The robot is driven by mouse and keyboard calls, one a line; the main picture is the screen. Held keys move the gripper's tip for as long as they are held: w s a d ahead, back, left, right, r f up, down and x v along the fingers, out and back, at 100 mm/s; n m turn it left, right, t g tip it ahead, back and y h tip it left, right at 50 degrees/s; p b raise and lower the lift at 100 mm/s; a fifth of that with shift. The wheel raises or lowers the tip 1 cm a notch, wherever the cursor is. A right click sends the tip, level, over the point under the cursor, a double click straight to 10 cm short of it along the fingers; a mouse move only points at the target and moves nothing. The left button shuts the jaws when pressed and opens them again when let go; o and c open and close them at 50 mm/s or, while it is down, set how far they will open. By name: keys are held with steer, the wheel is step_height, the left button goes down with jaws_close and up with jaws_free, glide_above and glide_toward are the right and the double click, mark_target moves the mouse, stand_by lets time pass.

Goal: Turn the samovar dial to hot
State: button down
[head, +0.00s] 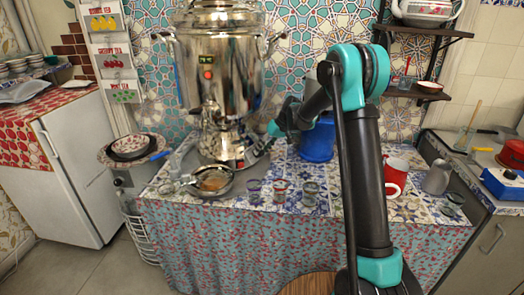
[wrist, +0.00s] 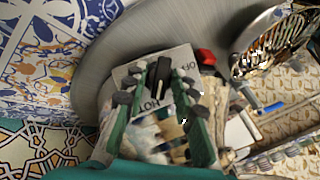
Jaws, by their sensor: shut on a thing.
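The tall silver samovar (head: 222,75) stands upright on the tiled table in the head view. Its curved metal base (wrist: 110,65) fills the upper part of the wrist view. A grey dial plate (wrist: 136,78) there carries HOT lettering at its lower edge and OFF lettering at its right. The black dial knob (wrist: 159,73) sits on this plate. My gripper (wrist: 156,92) has its fingers closed around the knob from both sides. The knob's long side runs roughly toward the HOT lettering, but I cannot tell which end points. In the head view my gripper (head: 272,143) is beside the samovar's lower right, with its fingertips unclear.
A red part (wrist: 206,57) sits just right of the dial. A strainer or pan (head: 212,181) and several small glasses (head: 281,187) stand at the table's front. A blue container (head: 317,142) and a red mug (head: 396,172) stand right of the samovar.

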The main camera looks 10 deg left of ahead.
steer(key=c, duration=1.5)
jaws_free()
steer(key=shift+c, duration=0.2)
steer(key=v, duration=1.2)
